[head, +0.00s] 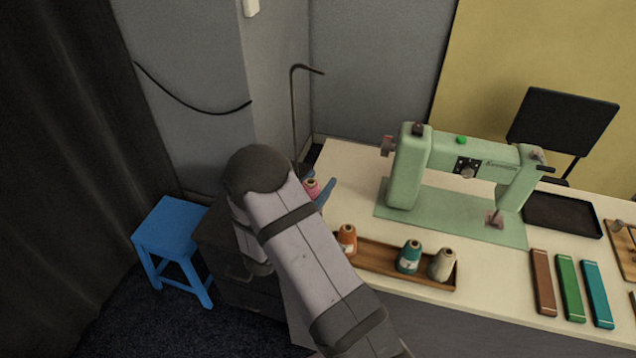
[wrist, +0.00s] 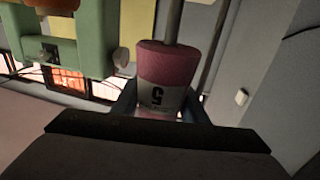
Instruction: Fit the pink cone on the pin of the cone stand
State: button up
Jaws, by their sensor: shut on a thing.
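The pink cone (head: 311,188) is between the blue fingers of my gripper (head: 320,191), beyond the left end of the tray in the head view. In the wrist view the cone (wrist: 163,72) fills the middle, its white label with an inverted dark 5 facing the camera. My gripper (wrist: 160,108) is shut on it from both sides. A grey rod (wrist: 174,20) meets the wide end of the cone in the wrist view. I cannot tell whether it enters the cone or passes behind. A dark hooked rod (head: 294,115) rises behind my gripper; the stand's base is hidden by my arm.
A wooden tray (head: 378,268) holds an orange cone (head: 347,240), a teal cone (head: 410,257) and a cream cone (head: 442,265). A green sewing machine (head: 405,170) stands on the table to the right. A blue stool (head: 170,230) is on the floor at left.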

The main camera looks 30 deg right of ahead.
jog(key=shift+f+b, duration=2.85)
jog(key=shift+f, duration=0.55)
dwell(0.5)
jog(key=o, duration=1.2)
jog(key=shift+r, duration=0.1)
jog(key=shift+a, duration=0.15)
